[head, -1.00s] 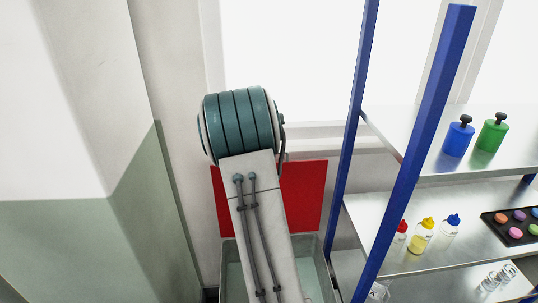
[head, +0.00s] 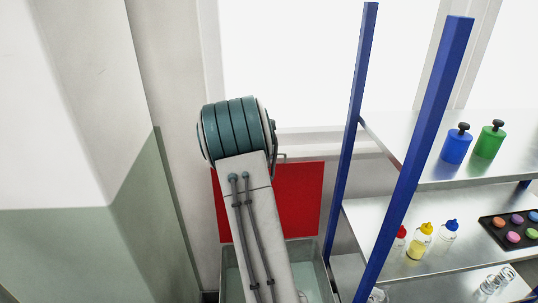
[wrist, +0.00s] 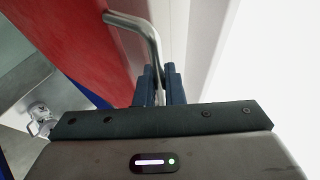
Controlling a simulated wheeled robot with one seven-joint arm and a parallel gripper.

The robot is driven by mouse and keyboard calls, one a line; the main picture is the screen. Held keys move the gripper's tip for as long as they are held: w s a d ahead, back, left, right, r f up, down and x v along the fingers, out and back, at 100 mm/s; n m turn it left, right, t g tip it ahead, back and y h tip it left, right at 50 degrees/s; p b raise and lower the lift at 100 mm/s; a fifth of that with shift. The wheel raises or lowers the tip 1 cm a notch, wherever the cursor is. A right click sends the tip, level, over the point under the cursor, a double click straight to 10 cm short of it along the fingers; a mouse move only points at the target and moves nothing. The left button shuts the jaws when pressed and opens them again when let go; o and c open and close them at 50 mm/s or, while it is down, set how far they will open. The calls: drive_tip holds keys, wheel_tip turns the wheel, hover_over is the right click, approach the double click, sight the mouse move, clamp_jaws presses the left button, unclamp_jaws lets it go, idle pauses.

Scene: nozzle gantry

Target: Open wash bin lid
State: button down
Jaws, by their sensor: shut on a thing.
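The wash bin (head: 312,262) is a grey open-topped box at lower centre, partly hidden behind my arm. Its red lid (head: 300,200) stands about upright at the bin's back, near the wall, and the bin's inside shows. The lid also fills the upper left of the wrist view (wrist: 60,45). A bent metal handle (wrist: 140,24) is fixed to the lid near its edge. My gripper (wrist: 160,72) has its dark blue fingers closed around the end part of this handle. In the head view my arm hides the gripper.
A shelf rack with blue posts (head: 415,160) stands close to the bin's right. It bears blue (head: 457,144) and green (head: 489,140) bottles, small capped bottles and a black tray (head: 510,231). A white and green wall (head: 80,200) bounds the left.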

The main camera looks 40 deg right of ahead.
drive_tip(key=c, duration=1.5)
unclamp_jaws()
drive_tip(key=shift+c, duration=0.2)
drive_tip(key=shift+a, duration=0.15)
drive_tip(key=v, duration=1.3)
drive_tip(key=shift+s+a+r, duration=0.2)
drive_tip(key=shift+r, duration=0.05)
